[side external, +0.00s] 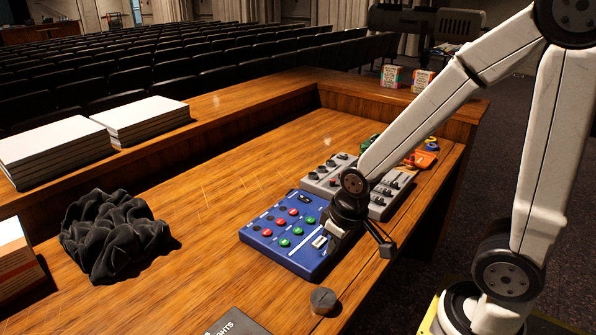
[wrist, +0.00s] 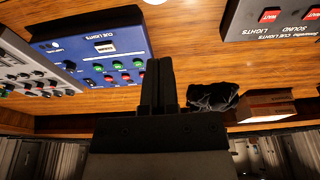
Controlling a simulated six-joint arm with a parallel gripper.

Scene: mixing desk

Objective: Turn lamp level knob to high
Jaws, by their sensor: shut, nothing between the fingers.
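The knob's setting cannot be read.
Grey mixers (side external: 345,180) with small knobs stand beyond the blue panel. A dark box (side external: 236,322) marked LIGHTS is at the front edge. A crumpled black cloth (side external: 113,235) and paper stacks (side external: 55,150) lie left. Bare wood (side external: 215,195) separates the cloth from the panel.

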